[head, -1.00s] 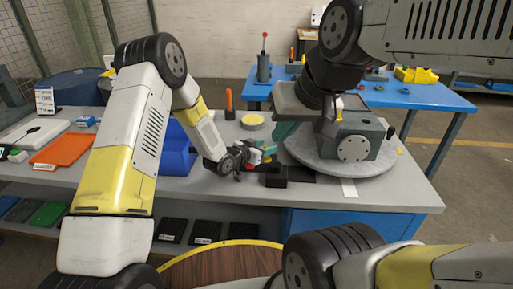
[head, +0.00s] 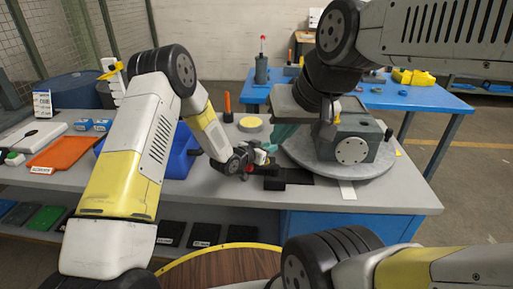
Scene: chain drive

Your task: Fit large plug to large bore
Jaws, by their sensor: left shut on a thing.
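My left gripper (head: 250,163) is low over the grey bench, left of the turntable. It is shut on a small part (head: 260,157), pale where it shows; the jaws hide most of it, and I cannot tell if it is the large plug. A grey housing (head: 372,142) with a round pale disc on its front stands on the round turntable (head: 378,172). I cannot make out the large bore. My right gripper (head: 326,130) hangs in front of the housing's left part; its jaws are too small and dark to read.
A black block (head: 273,183) and a dark mat lie just below my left gripper. A teal piece (head: 290,133) is beside the housing. A blue bin (head: 178,160), an orange tray (head: 62,154) and a yellow disc (head: 250,124) sit on the bench. A blue table (head: 425,97) stands behind.

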